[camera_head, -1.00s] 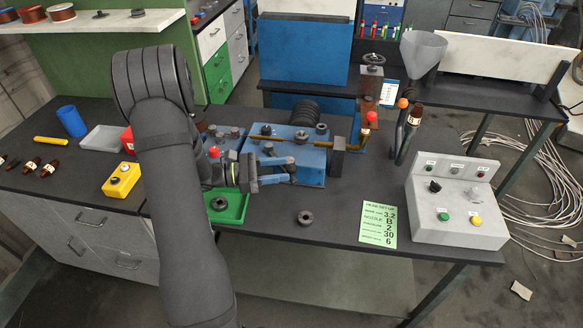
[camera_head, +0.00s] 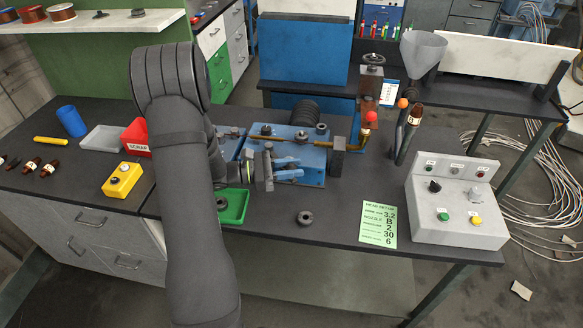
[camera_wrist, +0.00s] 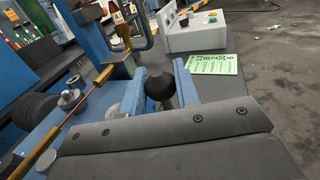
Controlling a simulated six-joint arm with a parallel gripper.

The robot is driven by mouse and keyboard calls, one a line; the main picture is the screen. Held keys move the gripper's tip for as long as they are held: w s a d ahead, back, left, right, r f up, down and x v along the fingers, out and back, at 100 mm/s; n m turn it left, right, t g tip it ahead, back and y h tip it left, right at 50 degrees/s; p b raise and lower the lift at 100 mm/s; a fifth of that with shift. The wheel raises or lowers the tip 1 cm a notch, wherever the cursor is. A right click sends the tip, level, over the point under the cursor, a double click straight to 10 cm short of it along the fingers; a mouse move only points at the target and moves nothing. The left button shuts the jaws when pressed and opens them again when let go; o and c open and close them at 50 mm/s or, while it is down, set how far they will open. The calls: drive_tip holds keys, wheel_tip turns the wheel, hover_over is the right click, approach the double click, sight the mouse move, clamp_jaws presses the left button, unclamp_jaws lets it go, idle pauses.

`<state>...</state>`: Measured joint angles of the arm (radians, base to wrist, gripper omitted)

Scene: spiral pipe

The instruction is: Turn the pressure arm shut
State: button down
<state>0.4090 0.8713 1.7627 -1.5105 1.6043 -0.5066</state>
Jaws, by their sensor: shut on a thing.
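My gripper (camera_head: 296,169) has its two blue fingers at the front of the blue machine (camera_head: 318,142) in the head view. In the wrist view, the fingers of my gripper (camera_wrist: 160,92) stand either side of a dark rounded knob (camera_wrist: 160,84) and are shut on it. I take this knob to be the end of the pressure arm; the rest of that arm is hidden by the fingers and the wrist housing. A dark block (camera_head: 337,161) stands just right of the fingertips. A brass rod (camera_head: 278,139) runs along the machine.
A red-knobbed lever (camera_head: 371,117) and an orange-knobbed lever (camera_head: 403,103) stand to the right. A loose dark ring (camera_head: 305,217) lies in front. The green tray (camera_head: 236,208) is partly behind my arm. A green card (camera_head: 378,223) and control box (camera_head: 455,213) are at right.

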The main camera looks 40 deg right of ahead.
drive_tip(key=shift+d, duration=0.1)
drive_tip(key=d+n+t, duration=0.2)
drive_tip(key=d+t, duration=0.1)
drive_tip(key=t, duration=0.1)
drive_tip(key=w+d+n+t+h, duration=0.1)
drive_tip(key=d+n+t, duration=0.4)
drive_tip(key=d+t, duration=0.1)
drive_tip(key=t, duration=0.1)
drive_tip(key=shift+w+d+n+t+h, duration=0.3)
drive_tip(key=shift+w+d, duration=0.1)
drive_tip(key=shift+w+d+n+t, duration=0.65)
drive_tip(key=shift+d+n+t, duration=0.15)
drive_tip(key=shift+t, duration=0.4)
drive_tip(key=shift+w+d+n+t+y, duration=0.4)
drive_tip(key=shift+w+t+y, duration=0.1)
drive_tip(key=shift+t, duration=0.1)
drive_tip(key=shift+r, duration=0.1)
drive_tip(key=c, duration=1.2)
unclamp_jaws()
drive_tip(key=shift+d, duration=0.1)
drive_tip(key=shift+c, duration=0.2)
drive_tip(key=shift+o, duration=0.4)
